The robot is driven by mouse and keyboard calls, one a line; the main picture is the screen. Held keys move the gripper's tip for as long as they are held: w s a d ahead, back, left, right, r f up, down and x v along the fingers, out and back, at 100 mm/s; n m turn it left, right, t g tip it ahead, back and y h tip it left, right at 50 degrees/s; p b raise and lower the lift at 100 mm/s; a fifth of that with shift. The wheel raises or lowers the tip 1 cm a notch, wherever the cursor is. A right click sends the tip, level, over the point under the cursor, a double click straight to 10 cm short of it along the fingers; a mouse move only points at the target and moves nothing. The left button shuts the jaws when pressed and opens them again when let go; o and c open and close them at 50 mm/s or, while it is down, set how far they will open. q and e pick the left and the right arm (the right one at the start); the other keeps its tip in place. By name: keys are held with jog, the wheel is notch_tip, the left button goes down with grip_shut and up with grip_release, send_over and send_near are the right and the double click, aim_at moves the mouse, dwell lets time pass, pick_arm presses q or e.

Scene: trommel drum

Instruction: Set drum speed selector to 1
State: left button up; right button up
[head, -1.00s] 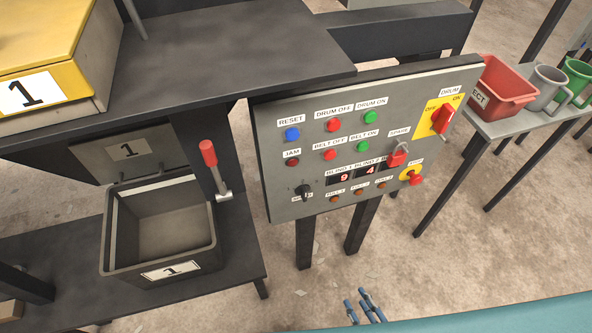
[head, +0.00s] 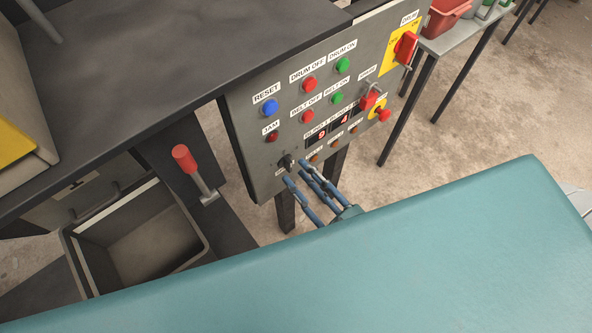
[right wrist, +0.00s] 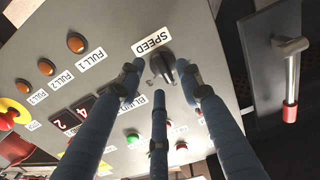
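The speed selector is a small black knob (head: 286,162) at the lower left of the grey control panel (head: 240,128). In the right wrist view the knob (right wrist: 161,69) sits beside a white SPEED label (right wrist: 151,41). My left gripper is not in view.
Blue, red and green buttons, displays, a red padlock (head: 371,98), a red stop button (head: 383,115) and the red drum switch (head: 406,46) are on the same panel. A red-handled lever (head: 184,158) and a grey bin (head: 201,243) stand to the left.

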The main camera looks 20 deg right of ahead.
jog(key=shift+x, duration=1.15)
jog(key=c, duration=0.7)
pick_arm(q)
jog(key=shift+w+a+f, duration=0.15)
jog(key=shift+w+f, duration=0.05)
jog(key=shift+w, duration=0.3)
pick_arm(e)
grip_shut()
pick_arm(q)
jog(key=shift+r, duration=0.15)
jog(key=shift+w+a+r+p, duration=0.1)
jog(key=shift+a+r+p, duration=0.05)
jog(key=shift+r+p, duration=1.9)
pick_arm(e)
jog(key=shift+r+n, duration=0.2)
jog(key=shift+n, duration=5.7)
